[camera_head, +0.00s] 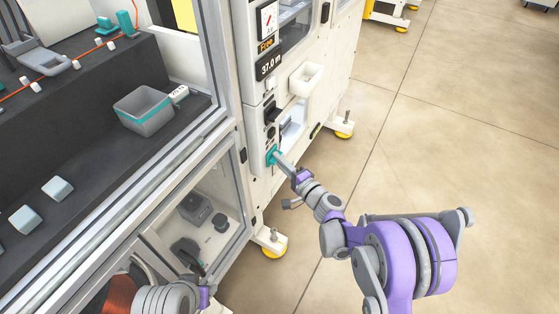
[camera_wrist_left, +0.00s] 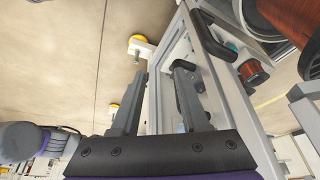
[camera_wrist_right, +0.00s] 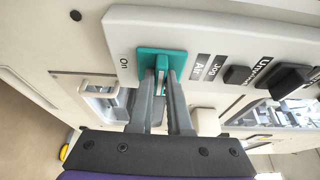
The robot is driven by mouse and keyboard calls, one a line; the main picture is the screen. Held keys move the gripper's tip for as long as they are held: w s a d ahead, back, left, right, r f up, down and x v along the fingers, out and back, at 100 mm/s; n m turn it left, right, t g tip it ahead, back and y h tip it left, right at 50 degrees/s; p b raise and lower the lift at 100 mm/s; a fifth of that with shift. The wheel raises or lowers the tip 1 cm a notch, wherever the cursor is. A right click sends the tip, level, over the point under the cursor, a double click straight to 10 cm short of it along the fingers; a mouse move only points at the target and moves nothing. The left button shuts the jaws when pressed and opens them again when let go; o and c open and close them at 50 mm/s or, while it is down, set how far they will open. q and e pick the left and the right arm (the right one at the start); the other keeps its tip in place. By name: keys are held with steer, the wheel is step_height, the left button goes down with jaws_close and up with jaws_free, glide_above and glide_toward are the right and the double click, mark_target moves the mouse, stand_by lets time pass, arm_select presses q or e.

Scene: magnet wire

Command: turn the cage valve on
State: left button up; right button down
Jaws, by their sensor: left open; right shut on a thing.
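The teal valve (camera_wrist_right: 146,62) sits on the white machine panel, beside a printed "On". Its raised handle (camera_wrist_right: 161,62) stands between my right gripper's fingertips (camera_wrist_right: 165,78). My right gripper is shut on this handle. In the head view the teal valve (camera_head: 270,154) is low on the machine's front, with my right gripper (camera_head: 279,160) reaching it from the lower right. My left gripper (camera_head: 208,294) is at the bottom, in front of the lower glazed cage door. In the left wrist view my left gripper (camera_wrist_left: 158,98) is open, with nothing held between its fingers.
Black switches (camera_wrist_right: 237,75) sit beside the valve near the labels "Jog Air" and "Unwind". A black door handle (camera_wrist_left: 207,35) is close to my left gripper. A grey bin (camera_head: 146,112) stands inside the glazed cage. Open floor (camera_head: 460,130) lies at the right.

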steer(key=m+g, duration=0.2)
steer(key=m, duration=0.2)
steer(key=m+g, duration=0.2)
steer(key=m, duration=0.2)
steer(key=m+g, duration=0.3)
steer(key=m, duration=0.2)
steer(key=shift+w+d+r+p, duration=0.2)
steer(key=shift+w+r+p, duration=0.05)
steer(key=shift+r+p, duration=0.05)
stand_by(0.3)
steer(key=shift+y, duration=0.4)
steer(key=c, duration=0.9)
jaws_free()
steer(key=shift+o, duration=0.2)
steer(key=p+v, duration=0.2)
steer(key=v, duration=0.8)
steer(key=shift+d+r, duration=0.3)
